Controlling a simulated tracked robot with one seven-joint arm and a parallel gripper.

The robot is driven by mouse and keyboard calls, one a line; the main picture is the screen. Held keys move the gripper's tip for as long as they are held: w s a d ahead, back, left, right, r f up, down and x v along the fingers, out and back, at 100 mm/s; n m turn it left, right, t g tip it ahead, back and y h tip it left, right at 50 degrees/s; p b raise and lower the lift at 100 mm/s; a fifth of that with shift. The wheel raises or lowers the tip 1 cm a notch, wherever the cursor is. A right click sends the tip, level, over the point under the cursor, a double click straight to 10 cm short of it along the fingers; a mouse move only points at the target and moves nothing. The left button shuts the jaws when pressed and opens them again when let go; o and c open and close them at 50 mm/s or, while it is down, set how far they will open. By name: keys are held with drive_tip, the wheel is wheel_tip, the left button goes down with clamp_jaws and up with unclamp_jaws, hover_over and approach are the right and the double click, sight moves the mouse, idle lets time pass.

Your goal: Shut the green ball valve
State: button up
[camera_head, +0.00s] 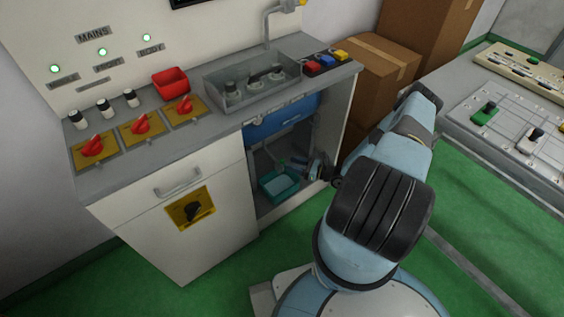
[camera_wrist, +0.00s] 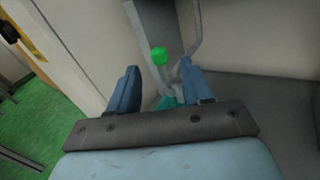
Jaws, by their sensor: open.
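The green ball valve (camera_wrist: 158,56) shows in the wrist view as a bright green handle end on grey pipework, inside the cupboard under the sink. In the head view it is a small green spot (camera_head: 281,163), partly lost in shadow. My gripper (camera_wrist: 160,82) is open and empty, with its two blue fingers to the left and right of the valve in the picture. The green end appears just beyond the fingertips, with no visible contact. In the head view my gripper (camera_head: 313,168) is in the cupboard opening, right of the valve. The handle's exact angle is hard to tell.
A teal bin (camera_head: 268,196) stands on the cupboard floor below the valve. A blue tank (camera_head: 270,126) hangs under the counter. A grey pipe (camera_wrist: 196,30) rises beside the valve. The cupboard's white front (camera_head: 150,242) is left; cardboard boxes (camera_head: 372,85) stand right.

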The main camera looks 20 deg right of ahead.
sight(282, 161)
drive_tip(key=shift+x, duration=3.05)
drive_tip(key=shift+c, duration=0.3)
clamp_jaws()
